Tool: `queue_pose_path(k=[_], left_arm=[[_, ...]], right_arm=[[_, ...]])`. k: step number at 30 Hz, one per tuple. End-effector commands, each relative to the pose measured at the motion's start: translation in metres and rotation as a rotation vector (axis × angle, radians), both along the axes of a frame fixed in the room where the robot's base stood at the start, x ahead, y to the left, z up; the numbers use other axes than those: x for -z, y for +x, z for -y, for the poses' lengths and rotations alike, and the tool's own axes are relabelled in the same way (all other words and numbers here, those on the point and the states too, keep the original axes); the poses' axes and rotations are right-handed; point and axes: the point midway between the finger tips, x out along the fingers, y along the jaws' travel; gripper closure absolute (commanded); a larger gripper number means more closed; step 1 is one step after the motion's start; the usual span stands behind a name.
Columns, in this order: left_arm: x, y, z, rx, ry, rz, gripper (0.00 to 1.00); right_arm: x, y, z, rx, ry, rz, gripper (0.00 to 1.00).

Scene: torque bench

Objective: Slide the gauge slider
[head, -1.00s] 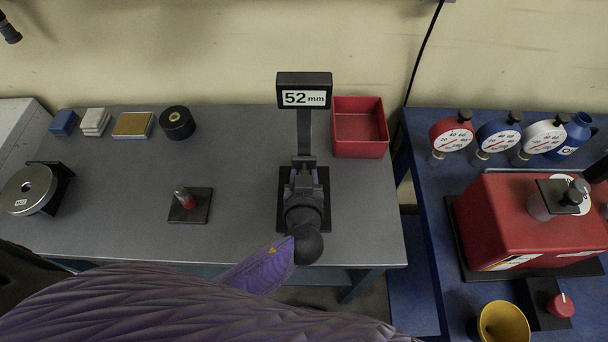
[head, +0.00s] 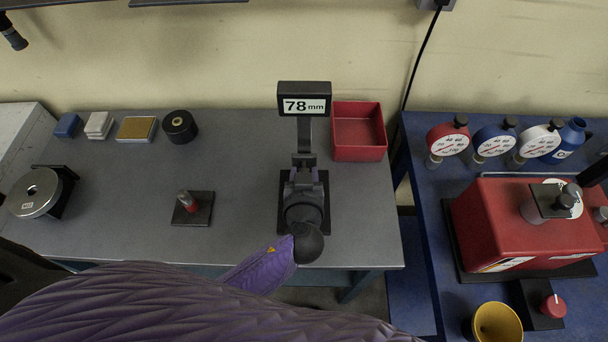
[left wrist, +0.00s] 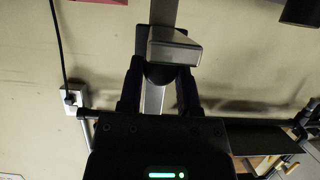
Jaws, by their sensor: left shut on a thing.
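The gauge stands on the grey bench, with a dark upright post (head: 305,135) on a black base plate (head: 285,215). Its display (head: 304,100) at the top reads 78 mm. My left gripper (head: 304,178) reaches over the base from the front and is shut on the gauge slider, which my gripper and wrist mostly hide in the head view. In the left wrist view the two fingers (left wrist: 160,80) sit on either side of the slider, and a grey block (left wrist: 174,48) shows just beyond them on the post. My right gripper is not in view.
A red open bin (head: 359,135) stands right of the post. A small red-and-grey peg on a black plate (head: 203,208) is to the left. Several blocks and a black roll (head: 180,126) line the back. A blue bench at right holds dial gauges and a red machine (head: 520,225).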

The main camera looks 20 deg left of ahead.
Motion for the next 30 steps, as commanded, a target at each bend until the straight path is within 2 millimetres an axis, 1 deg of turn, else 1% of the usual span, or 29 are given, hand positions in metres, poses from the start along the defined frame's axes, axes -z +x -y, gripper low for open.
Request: queue_pose_path(k=[1,3,7,9,11,20,21,25,30], left_arm=[[-0.024,0.001,0.000,-0.002,-0.003,0.005,1.00],[-0.042,0.001,0.000,-0.002,-0.002,0.005,1.00],[-0.065,0.001,0.000,-0.001,-0.003,0.005,1.00],[-0.072,0.001,0.000,0.000,-0.002,0.006,1.00],[-0.074,0.001,-0.001,0.000,0.000,0.005,1.00],[-0.072,0.001,-0.001,0.000,0.001,0.005,1.00],[-0.072,0.001,-0.001,0.000,0.001,0.005,0.51],[-0.072,0.001,-0.001,0.000,0.001,0.004,0.23],[-0.072,0.001,0.000,0.000,0.001,0.003,0.23]], right_arm=[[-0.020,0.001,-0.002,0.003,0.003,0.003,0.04],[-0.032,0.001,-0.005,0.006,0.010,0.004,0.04],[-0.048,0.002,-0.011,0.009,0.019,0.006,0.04],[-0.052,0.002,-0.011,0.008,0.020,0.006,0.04],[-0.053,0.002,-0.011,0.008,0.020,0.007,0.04],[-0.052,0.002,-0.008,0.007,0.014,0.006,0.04],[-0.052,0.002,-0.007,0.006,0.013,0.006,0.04],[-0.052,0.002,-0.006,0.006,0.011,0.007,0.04],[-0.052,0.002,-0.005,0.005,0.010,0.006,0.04]])
